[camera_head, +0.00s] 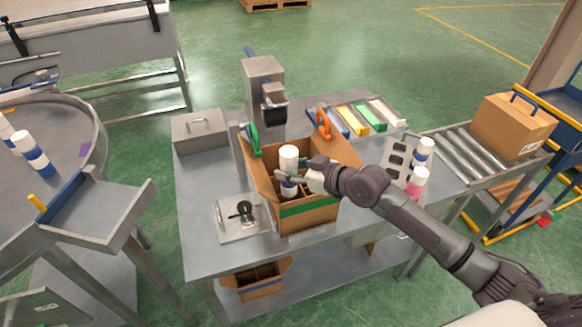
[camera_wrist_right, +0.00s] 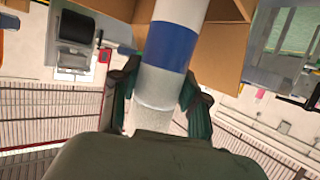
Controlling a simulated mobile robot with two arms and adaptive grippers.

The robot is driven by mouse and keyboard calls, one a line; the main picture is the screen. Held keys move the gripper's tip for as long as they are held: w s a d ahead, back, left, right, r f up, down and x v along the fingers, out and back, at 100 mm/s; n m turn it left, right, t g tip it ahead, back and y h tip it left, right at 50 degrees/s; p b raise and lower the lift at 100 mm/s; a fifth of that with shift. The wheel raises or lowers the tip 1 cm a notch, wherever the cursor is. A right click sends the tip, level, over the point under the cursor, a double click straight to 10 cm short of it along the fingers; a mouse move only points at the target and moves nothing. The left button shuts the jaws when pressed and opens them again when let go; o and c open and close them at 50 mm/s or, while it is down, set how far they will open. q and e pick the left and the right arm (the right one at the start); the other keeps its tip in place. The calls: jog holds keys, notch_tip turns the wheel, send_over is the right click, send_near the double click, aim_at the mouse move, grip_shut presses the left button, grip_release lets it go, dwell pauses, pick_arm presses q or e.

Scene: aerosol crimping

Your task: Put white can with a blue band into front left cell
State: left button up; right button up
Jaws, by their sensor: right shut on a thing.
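The white can with a blue band (camera_head: 289,157) is upright at the left part of the open cardboard box (camera_head: 318,218), which has a green stripe. My right gripper (camera_head: 290,177) comes in from the right and is shut around the can, with part of the blue band showing below the fingers. In the right wrist view the can (camera_wrist_right: 171,45) stands between the fingers (camera_wrist_right: 160,95), its blue band clear. The can's lower end is hidden by the box's front wall in the head view. The cells inside the box are mostly hidden. My left gripper is out of view.
A metal plate with a black knob (camera_head: 243,213) lies left of the box. A grey press (camera_head: 263,85) stands behind it. Cans stand in a rack (camera_head: 400,150) at right. Blue-banded cans (camera_head: 32,155) stand on the round table at left. Box flaps stand open.

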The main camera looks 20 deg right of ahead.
aim_at(296, 186)
notch_tip(296, 186, down, 2)
jog(key=shift+s+d+f+b, duration=0.1)
jog(key=shift+b, duration=0.6)
notch_tip(296, 186, down, 3)
jog(key=b, duration=0.3)
jog(key=shift+f, duration=0.2)
jog(key=o, duration=1.3)
jog(key=shift+o, duration=0.3)
